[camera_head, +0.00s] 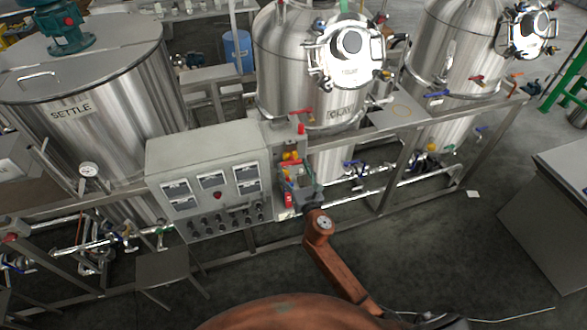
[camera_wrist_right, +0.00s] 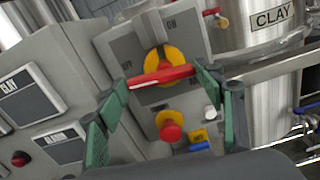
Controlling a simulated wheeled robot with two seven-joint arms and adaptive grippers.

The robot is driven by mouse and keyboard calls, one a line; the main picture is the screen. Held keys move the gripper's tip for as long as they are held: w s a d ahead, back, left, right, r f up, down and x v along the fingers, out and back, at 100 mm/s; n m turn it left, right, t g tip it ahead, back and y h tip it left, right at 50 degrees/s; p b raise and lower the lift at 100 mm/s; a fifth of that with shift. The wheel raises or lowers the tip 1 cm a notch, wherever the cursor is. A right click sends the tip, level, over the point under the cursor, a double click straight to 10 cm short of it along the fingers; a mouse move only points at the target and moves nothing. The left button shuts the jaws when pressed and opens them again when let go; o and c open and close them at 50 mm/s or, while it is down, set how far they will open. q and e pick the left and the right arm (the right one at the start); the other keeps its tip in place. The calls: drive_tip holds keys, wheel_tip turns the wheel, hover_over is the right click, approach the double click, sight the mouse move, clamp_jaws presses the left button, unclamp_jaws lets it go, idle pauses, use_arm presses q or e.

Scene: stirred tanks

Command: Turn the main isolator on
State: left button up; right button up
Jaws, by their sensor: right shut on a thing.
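The main isolator is a red bar handle (camera_wrist_right: 160,77) on a yellow round base (camera_wrist_right: 165,57), on a grey box. In the right wrist view the handle lies nearly crosswise, its right end slightly higher. A mark reading ON shows above it; another mark to the left is hard to read. The green fingertips of my right gripper (camera_wrist_right: 161,79) are at the two ends of the handle, shut on it. In the head view my right gripper (camera_head: 300,190) is at the isolator box (camera_head: 283,133), partly hiding its front. My left gripper is out of view.
A red mushroom button (camera_wrist_right: 171,131) on a yellow base sits just below the handle, near a blue part (camera_wrist_right: 198,135). The grey control panel (camera_head: 205,150) with gauges and knobs adjoins on the left. Steel tanks (camera_head: 290,60) and frame rails stand behind.

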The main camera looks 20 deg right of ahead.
drive_tip(key=m, duration=0.4)
drive_tip(key=shift+r, duration=0.1)
drive_tip(key=m, duration=0.4)
drive_tip(key=shift+d+r+m, duration=0.1)
drive_tip(key=shift+d+m, duration=0.05)
drive_tip(key=shift+m, duration=0.25)
drive_tip(key=m, duration=0.4)
drive_tip(key=shift+d+b, duration=0.15)
drive_tip(key=shift+b, duration=0.15)
drive_tip(key=shift+d+m, duration=0.1)
drive_tip(key=shift+m, duration=1.8)
drive_tip(key=o, duration=1.2)
drive_tip(key=shift+c, duration=0.2)
drive_tip(key=s, duration=1.2)
drive_tip(key=shift+d, duration=0.2)
